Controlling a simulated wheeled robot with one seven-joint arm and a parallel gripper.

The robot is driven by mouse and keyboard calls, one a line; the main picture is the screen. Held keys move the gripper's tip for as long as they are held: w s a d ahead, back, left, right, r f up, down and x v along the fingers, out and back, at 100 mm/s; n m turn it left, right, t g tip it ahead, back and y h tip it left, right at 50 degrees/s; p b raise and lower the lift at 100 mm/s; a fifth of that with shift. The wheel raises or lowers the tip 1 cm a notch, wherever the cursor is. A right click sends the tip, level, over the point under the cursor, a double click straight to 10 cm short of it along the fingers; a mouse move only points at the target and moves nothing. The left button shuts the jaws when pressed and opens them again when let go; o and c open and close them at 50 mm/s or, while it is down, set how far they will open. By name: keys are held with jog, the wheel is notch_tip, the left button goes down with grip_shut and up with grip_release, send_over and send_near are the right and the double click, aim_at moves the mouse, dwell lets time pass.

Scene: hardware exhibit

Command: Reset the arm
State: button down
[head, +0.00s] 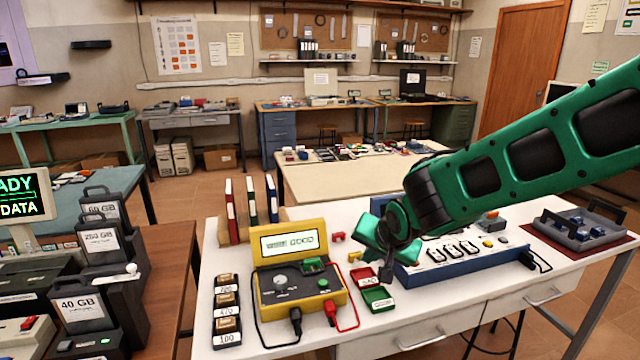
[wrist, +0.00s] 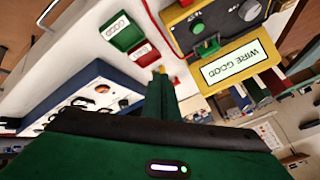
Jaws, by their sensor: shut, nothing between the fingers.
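My green arm reaches in from the right in the head view. My gripper (head: 387,274) hangs over the white table, just right of the small bins, shut and empty. In the wrist view my gripper (wrist: 160,72) shows as a narrow green finger with a yellowish tip. Its fingertips are close to the red bin (head: 366,277) and the green bin (head: 379,299); I cannot tell the exact gap. The green bin, marked GOOD, also shows in the wrist view (wrist: 124,33). The yellow tester (head: 300,285) stands left of them; its screen (wrist: 239,60) reads WIRE GOOD.
A blue panel (head: 440,268) lies behind and right of my gripper, partly hidden by it. A grey tray (head: 582,232) sits at the far right. Red and black leads lie before the tester. Labelled blocks (head: 227,310) and binders (head: 250,201) stand left. Space above the table is mostly open.

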jog(key=s+d+g+h, duration=0.1)
jog(key=s+d, duration=0.3)
jog(key=d, duration=0.3)
jog(key=s+d+r+m+g+h, duration=0.1)
jog(key=s+d, duration=0.2)
jog(key=d, duration=0.4)
jog(key=s+d+g, duration=0.1)
jog(key=s+d, duration=0.3)
jog(key=d, duration=0.2)
jog(key=s+d+g, duration=0.2)
jog(key=s+d, duration=0.2)
jog(key=s, duration=0.7)
jog(key=s+d+g, duration=0.2)
jog(key=s+d, duration=0.3)
jog(key=s, duration=0.7)
jog(key=shift+r+g+y, duration=0.15)
jog(key=shift+g+y, duration=0.15)
jog(key=shift+y, duration=0.1)
jog(key=shift+w+f, duration=0.25)
jog(key=shift+w, duration=0.4)
